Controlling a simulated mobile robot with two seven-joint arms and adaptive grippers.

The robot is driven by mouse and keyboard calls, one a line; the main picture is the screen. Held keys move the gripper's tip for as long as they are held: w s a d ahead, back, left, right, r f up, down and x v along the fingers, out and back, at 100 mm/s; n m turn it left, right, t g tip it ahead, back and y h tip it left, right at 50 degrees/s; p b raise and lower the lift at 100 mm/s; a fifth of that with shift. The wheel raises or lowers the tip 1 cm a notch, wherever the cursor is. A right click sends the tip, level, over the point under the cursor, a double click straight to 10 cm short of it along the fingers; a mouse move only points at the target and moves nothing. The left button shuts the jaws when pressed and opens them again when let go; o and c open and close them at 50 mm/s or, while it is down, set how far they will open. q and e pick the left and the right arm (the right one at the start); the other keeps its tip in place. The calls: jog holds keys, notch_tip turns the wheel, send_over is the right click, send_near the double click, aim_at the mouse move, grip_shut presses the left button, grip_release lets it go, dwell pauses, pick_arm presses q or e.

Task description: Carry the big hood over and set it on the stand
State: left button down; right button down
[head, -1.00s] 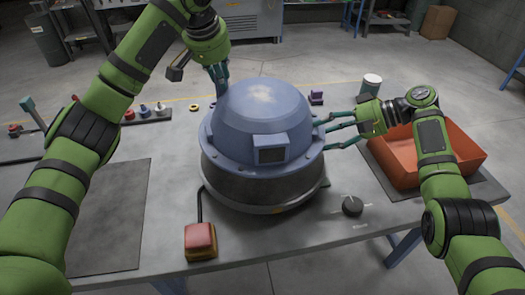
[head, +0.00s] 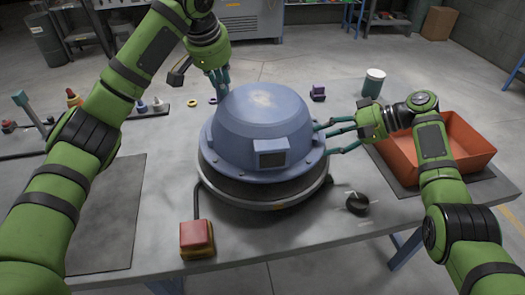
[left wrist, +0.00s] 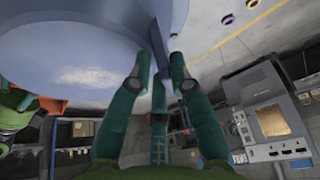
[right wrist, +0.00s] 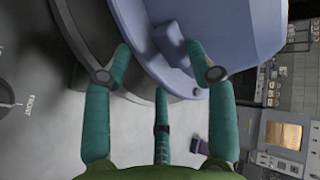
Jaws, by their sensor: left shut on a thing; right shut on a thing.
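The big hood (head: 262,125) is a blue dome with a wide flange and a small boxed window facing me. The exact contacts are partly hidden.
A red push button (head: 196,235) and a black knob (head: 358,203) are near the table's front edge. An orange bin (head: 470,145) stands at the right, with a white-lidded cup (head: 373,82) behind it. A dark mat (head: 110,215) lies clear at the left.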

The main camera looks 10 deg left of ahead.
pick_arm(q)
jog(key=shift+d+f, duration=0.2)
jog(key=shift+f, duration=0.25)
pick_arm(e)
jog(key=shift+a+f, duration=0.15)
jog(key=shift+a, duration=0.15)
pick_arm(q)
jog(key=c, duration=1.1)
grip_release()
jog(key=shift+r, duration=0.1)
jog(key=shift+c, duration=0.2)
pick_arm(e)
jog(key=shift+c, duration=1.9)
grip_release()
pick_arm(q)
jog(key=shift+s+a, duration=0.1)
pick_arm(e)
jog(key=shift+s+d, duration=0.1)
jog(key=shift+d, duration=0.05)
pick_arm(q)
jog(key=shift+r, duration=0.1)
jog(key=shift+s+r, duration=0.15)
jog(key=shift+r, duration=0.4)
pick_arm(e)
jog(key=shift+f, duration=0.1)
jog(key=shift+d, duration=0.15)
pick_arm(q)
jog(key=v, duration=1.1)
pick_arm(e)
jog(key=v, duration=1.2)
